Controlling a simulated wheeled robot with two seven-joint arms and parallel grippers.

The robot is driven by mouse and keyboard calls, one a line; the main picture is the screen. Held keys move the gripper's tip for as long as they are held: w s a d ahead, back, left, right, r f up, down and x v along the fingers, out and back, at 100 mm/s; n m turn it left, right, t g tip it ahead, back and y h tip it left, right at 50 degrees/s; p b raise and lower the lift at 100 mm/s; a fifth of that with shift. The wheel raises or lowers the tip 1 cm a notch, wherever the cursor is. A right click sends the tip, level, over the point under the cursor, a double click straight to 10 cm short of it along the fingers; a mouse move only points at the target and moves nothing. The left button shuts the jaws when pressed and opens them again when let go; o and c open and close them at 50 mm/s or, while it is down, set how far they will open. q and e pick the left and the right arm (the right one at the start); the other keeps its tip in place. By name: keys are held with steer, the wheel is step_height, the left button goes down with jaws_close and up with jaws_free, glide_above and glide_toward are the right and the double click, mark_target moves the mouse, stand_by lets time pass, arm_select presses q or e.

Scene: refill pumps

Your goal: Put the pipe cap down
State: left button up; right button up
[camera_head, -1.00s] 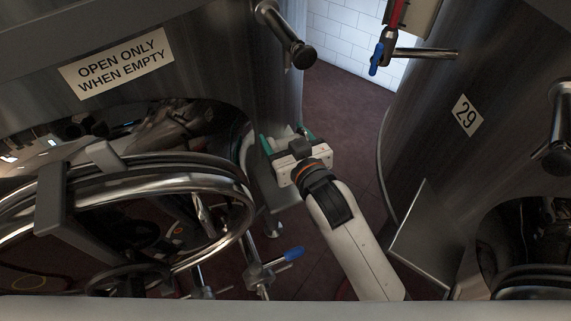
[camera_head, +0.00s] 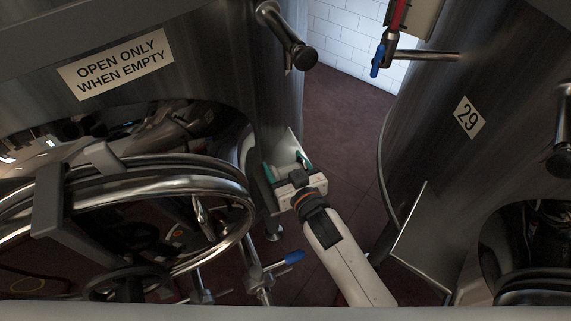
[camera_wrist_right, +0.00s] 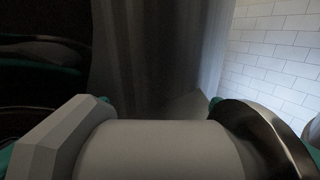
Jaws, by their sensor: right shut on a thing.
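My right gripper (camera_head: 286,164) reaches in from the lower right in the head view, with green fingertips beside the lower edge of the left steel tank. In the right wrist view, a smooth pale grey cylindrical part (camera_wrist_right: 158,150) fills the lower middle, with a faceted grey piece at its left and a shiny metal rim (camera_wrist_right: 262,135) at its right. Slivers of the green fingers show at both sides. The right gripper is shut on this thing, which I take to be the pipe cap. In the head view the cap is mostly hidden. My left gripper is not in view.
The left tank (camera_head: 215,85) bears an "OPEN ONLY WHEN EMPTY" label, with a large round hatch (camera_head: 190,172) below. A blue-handled valve (camera_head: 292,257) sits low beside it. The right tank (camera_head: 450,75) has a tilted metal plate (camera_head: 425,240). Dark floor (camera_head: 345,125) lies between them.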

steer(key=o, duration=1.2)
steer(key=shift+r, duration=0.2)
steer(key=shift+b+v, duration=0.35)
steer(key=shift+v, duration=5.65)
steer(key=shift+f, duration=0.15)
